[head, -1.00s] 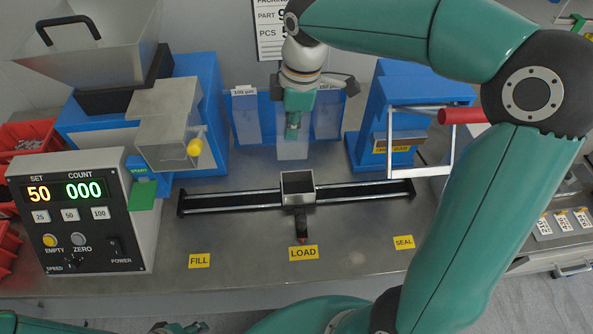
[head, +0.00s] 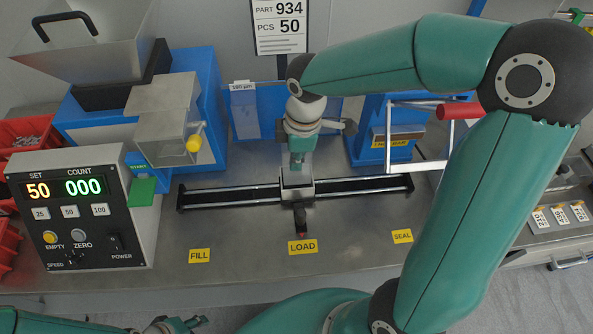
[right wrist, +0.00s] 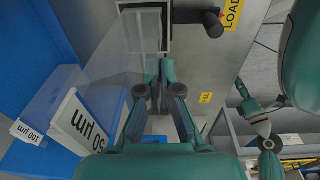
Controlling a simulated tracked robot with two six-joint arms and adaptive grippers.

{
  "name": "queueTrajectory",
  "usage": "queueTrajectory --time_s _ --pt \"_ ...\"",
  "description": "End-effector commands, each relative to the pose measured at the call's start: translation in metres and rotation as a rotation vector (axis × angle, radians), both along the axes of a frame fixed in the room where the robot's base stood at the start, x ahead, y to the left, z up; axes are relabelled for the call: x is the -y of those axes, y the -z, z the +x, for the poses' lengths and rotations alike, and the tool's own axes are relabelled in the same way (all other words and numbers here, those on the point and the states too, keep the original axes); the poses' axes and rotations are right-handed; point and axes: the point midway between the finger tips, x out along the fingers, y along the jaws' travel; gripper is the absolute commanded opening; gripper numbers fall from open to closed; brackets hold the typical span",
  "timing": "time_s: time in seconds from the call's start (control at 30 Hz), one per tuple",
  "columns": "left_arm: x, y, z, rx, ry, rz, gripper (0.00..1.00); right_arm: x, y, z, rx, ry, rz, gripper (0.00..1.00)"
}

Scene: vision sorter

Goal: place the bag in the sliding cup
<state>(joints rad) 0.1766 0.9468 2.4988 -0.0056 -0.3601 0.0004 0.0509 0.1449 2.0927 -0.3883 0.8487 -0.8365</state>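My right gripper (head: 297,162) points down just behind and above the sliding cup (head: 297,192), a small grey square box on the rail. In the right wrist view its fingers (right wrist: 154,72) are close together on a clear, thin bag (right wrist: 141,35). The bag reaches from the fingertips toward the cup (right wrist: 157,14); its far end overlaps the cup there, and I cannot tell whether it is inside. In the head view the gripper hides most of the bag. My left gripper (head: 184,326) is low at the left, partly cut off, its opening unclear.
The blue bag rack (head: 255,113) stands behind the rail (head: 230,195). The blue sealer (head: 372,150) with a red-handled lever (head: 457,111) is to the right. The filler chute (head: 170,140) and counter box (head: 85,215) are left. The front bench top is clear.

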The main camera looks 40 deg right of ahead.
Motion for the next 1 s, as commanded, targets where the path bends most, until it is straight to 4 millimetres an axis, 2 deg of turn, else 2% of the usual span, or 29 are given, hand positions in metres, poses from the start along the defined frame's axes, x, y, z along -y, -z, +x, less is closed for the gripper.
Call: queueTrajectory --time_s 0.17,0.4,0.8,0.87,1.0 --pt "0.0 0.001 0.0 0.0 0.0 0.0 0.4 0.0 0.013 0.0 -0.001 0.0 0.0 0.0" --pt "0.0 0.003 0.0 0.0 0.0 0.0 0.4 0.0 0.045 -0.001 -0.002 0.0 0.0 0.0" --pt "0.0 0.006 0.0 0.0 0.0 0.0 0.4 0.0 0.051 0.0 0.001 0.0 0.001 0.0" --pt "0.0 0.005 0.0 0.0 0.0 0.0 0.4 0.0 0.051 0.0 0.001 0.0 0.001 0.08" --pt "0.0 0.005 0.0 0.0 0.0 0.0 0.4 0.0 0.05 0.0 0.001 -0.001 0.001 0.31"
